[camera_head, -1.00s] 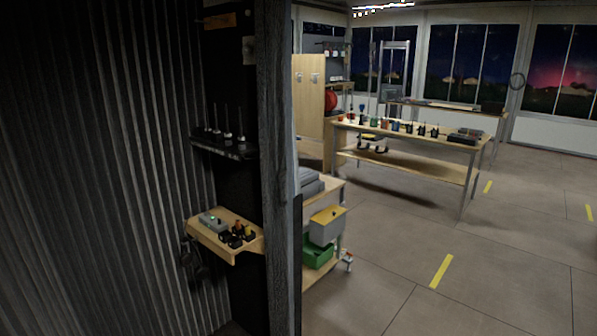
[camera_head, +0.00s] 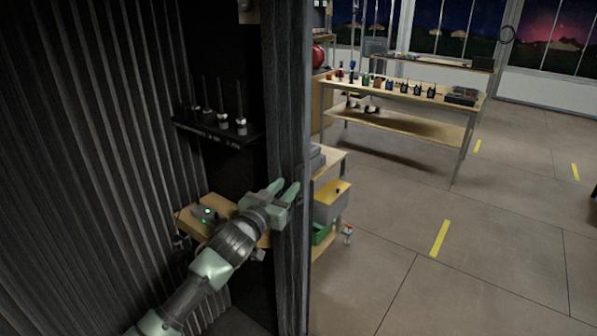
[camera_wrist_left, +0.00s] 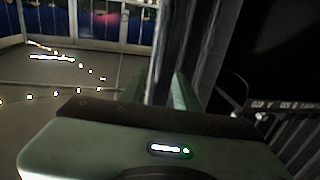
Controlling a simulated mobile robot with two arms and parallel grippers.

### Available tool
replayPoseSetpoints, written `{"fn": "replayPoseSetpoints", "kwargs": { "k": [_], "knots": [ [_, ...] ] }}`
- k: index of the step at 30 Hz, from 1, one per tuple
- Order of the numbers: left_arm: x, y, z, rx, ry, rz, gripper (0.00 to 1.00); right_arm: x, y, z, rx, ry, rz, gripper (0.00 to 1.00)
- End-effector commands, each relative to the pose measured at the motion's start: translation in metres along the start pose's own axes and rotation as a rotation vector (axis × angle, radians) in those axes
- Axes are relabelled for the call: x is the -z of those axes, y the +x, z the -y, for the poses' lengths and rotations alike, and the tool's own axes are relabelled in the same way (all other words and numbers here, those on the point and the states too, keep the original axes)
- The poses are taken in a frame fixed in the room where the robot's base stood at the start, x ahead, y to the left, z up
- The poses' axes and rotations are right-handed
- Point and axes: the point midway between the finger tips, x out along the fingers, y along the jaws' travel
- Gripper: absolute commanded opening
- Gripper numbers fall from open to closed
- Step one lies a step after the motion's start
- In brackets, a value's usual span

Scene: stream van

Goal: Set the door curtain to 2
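A dark pleated strip (camera_head: 291,110), which looks like the gathered door curtain, hangs upright at the edge of the opening. Ribbed dark folds (camera_head: 100,130) also cover the left side, and I cannot tell whether they belong to the same curtain. My left gripper (camera_head: 286,188) is at the strip, its fingers slightly apart, with one fingertip overlapping the strip in view. In the left wrist view the green fingers (camera_wrist_left: 174,92) reach toward grey vertical folds (camera_wrist_left: 200,45). Contact is unclear. No mark reading 2 is legible. My right gripper is out of view.
A wooden shelf (camera_head: 188,222) with a green-lit device is partly behind my left arm. A dark rack (camera_head: 215,132) with antennas sits above it.

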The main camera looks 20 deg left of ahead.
Motion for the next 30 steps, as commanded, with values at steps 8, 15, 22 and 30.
{"fn": "replayPoseSetpoints", "kwargs": {
  "k": [8,15,22,30],
  "knots": [
    [0.003,0.043,0.0,0.001,-0.001,0.0,0.31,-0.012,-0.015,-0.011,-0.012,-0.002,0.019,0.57],
    [0.001,0.061,0.0,0.001,0.001,0.0,0.31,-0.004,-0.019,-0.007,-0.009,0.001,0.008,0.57],
    [0.0,0.063,0.0,0.0,0.001,0.0,0.31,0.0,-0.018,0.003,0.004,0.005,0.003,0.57],
    [0.0,0.062,0.0,0.001,0.001,0.0,0.0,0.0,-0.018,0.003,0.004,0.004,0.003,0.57]
  ]
}}
